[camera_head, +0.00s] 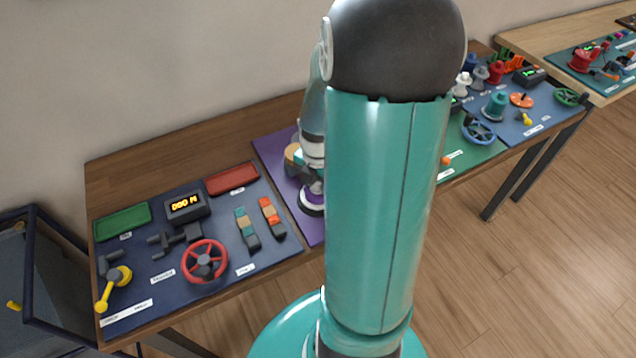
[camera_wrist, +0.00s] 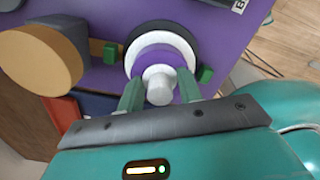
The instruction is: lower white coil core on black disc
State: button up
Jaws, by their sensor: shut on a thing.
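My gripper (camera_wrist: 160,90) is shut on the narrow white post of the white coil core (camera_wrist: 159,87), with a green finger on each side. The core's wide white flange and a purple band show beyond the post in the wrist view. The black disc (camera_wrist: 188,36) lies behind the core, and its dark rim shows around the core's far side. I cannot tell whether the core touches the disc or is just above it. In the head view, my arm hides much of this spot; part of the white core (camera_head: 311,200) shows on the purple mat.
A tan round drum (camera_wrist: 38,60) stands left of the core, close to my gripper. Small green blocks (camera_wrist: 110,52) flank the disc. The purple mat (camera_head: 273,150) lies between a blue panel (camera_head: 175,265) with a red handwheel (camera_head: 204,262) and a green mat at right.

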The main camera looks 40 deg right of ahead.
jog(key=shift+f, duration=0.65)
jog(key=o, duration=1)
jog(key=shift+r, duration=0.15)
jog(key=shift+r, duration=3.9)
